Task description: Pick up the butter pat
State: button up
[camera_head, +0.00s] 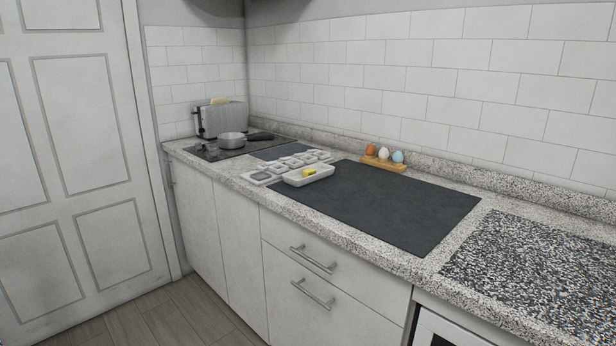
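A small yellow butter pat (309,172) lies in a shallow white dish (290,182) with a raised rim. The dish stands on the left end of a large dark mat (390,205) on the speckled counter. The butter pat is small in the picture, so its exact shape is hard to tell. My gripper and arm are not in view.
Several small white dishes (279,167) sit close behind and left of the butter's dish. A wooden holder (384,163) with three eggs stands at the back. A pot (232,140) and toaster (222,119) are at the far left. Most of the dark mat is clear.

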aim_at(309, 172)
jog(key=i+j+z, duration=0.1)
jog(key=i+j, duration=0.15)
jog(key=i, duration=0.25)
jog(key=i+j+z, duration=0.1)
jog(key=i+j, duration=0.2)
jog(key=i, duration=0.15)
jog(key=i+j, duration=0.15)
jog(key=i, duration=0.25)
jog(key=i+j+z, duration=0.1)
jog(key=i, duration=0.3)
jog(key=i+j+z, duration=0.1)
jog(key=i, duration=0.35)
jog(key=j, duration=0.1)
